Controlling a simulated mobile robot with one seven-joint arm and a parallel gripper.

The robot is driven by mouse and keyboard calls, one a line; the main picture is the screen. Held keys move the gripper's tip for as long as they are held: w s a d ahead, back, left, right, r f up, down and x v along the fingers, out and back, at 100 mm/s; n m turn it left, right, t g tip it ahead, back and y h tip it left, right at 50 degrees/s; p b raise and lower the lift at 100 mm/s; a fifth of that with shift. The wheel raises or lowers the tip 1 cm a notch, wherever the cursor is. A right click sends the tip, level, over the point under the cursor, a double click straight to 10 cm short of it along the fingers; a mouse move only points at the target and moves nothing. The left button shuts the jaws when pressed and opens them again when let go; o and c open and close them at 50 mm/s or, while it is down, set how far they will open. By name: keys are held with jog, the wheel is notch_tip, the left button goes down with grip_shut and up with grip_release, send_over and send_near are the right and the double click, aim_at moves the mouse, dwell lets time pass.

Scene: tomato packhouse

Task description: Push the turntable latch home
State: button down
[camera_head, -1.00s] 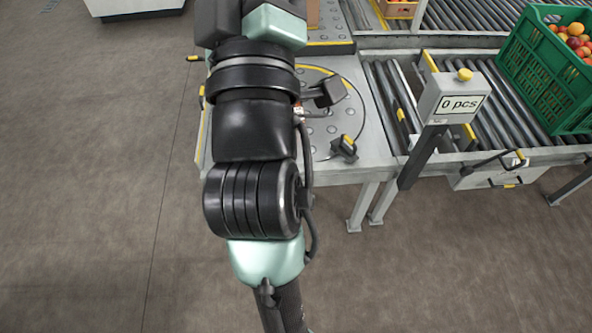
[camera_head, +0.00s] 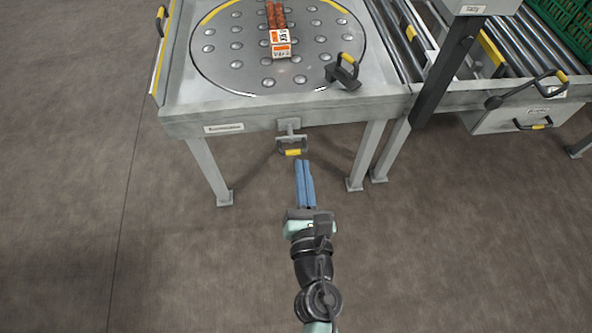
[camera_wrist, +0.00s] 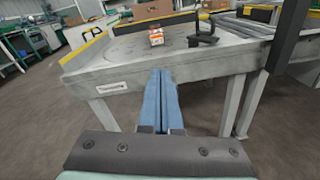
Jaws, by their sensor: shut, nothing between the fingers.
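The turntable (camera_head: 225,75) is a round steel plate with ball studs, set in a grey table. The latch (camera_head: 292,150), a dark handle with a yellow grip, hangs from a bracket at the middle of the table's front edge. My gripper (camera_head: 303,164) has two long blue fingers, shut and empty, pointing at the table just in front of and slightly right of the latch. A small gap shows between them in the picture. In the wrist view my fingers (camera_wrist: 160,74) point at the table front, and the latch cannot be made out behind them.
A small tomato package (camera_head: 281,38) lies on the turntable. A black handle with a yellow grip (camera_head: 344,72) stands at its right front rim. A roller conveyor (camera_head: 400,50) and a dark post (camera_head: 445,70) are to the right. The floor in front is clear.

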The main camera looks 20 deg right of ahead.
jog(key=s+a+f+n+g+y+b, duration=0.1)
jog(key=s+f+n+b, duration=0.1)
jog(key=f, duration=0.8)
jog(key=shift+s+a+n, duration=0.2)
jog(key=shift+s+n, duration=0.5)
jog(key=shift+s, duration=0.1)
jog(key=x, duration=1.4)
jog(key=shift+f+b, duration=0.3)
jog(key=shift+b, duration=0.1)
